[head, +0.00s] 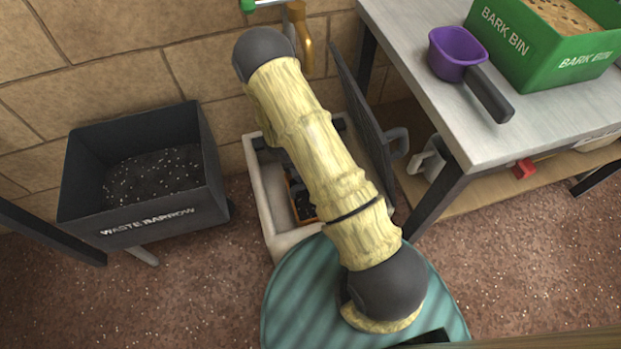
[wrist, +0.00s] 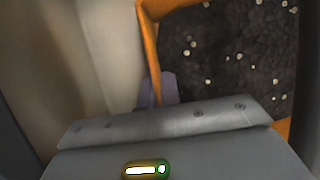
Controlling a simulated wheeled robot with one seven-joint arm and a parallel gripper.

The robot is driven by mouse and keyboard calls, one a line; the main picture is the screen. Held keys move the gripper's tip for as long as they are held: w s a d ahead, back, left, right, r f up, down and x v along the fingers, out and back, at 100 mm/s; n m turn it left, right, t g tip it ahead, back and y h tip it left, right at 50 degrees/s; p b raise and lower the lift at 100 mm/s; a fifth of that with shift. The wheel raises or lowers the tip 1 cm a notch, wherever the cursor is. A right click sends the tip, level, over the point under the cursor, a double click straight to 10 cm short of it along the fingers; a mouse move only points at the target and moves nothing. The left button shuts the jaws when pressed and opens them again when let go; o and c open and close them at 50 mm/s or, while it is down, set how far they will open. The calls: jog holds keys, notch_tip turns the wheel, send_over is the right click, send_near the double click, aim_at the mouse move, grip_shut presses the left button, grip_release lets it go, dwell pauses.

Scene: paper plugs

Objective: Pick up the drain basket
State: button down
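The drain basket (head: 299,197) has an orange rim and dark, white-flecked matter inside. It sits in a pale open-topped basin, partly hidden by my arm in the head view. In the wrist view its orange wall (wrist: 148,45) runs down to my gripper (wrist: 158,90). Small purple-grey finger parts show on both sides of that wall, close to it. Whether they press on it cannot be told. My gripper is hidden behind my arm in the head view.
The pale basin (head: 262,190) surrounds the basket, with a dark raised lid (head: 362,125) at its right. A black waste barrow (head: 150,222) stands left. A metal table (head: 410,35) at right holds a purple scoop (head: 455,52) and a green bark bin (head: 525,50).

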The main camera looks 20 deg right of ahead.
notch_tip(320, 180, up, 10)
jog(key=p, duration=0.5)
jog(key=shift+f+p, duration=0.15)
jog(key=shift+p, duration=0.2)
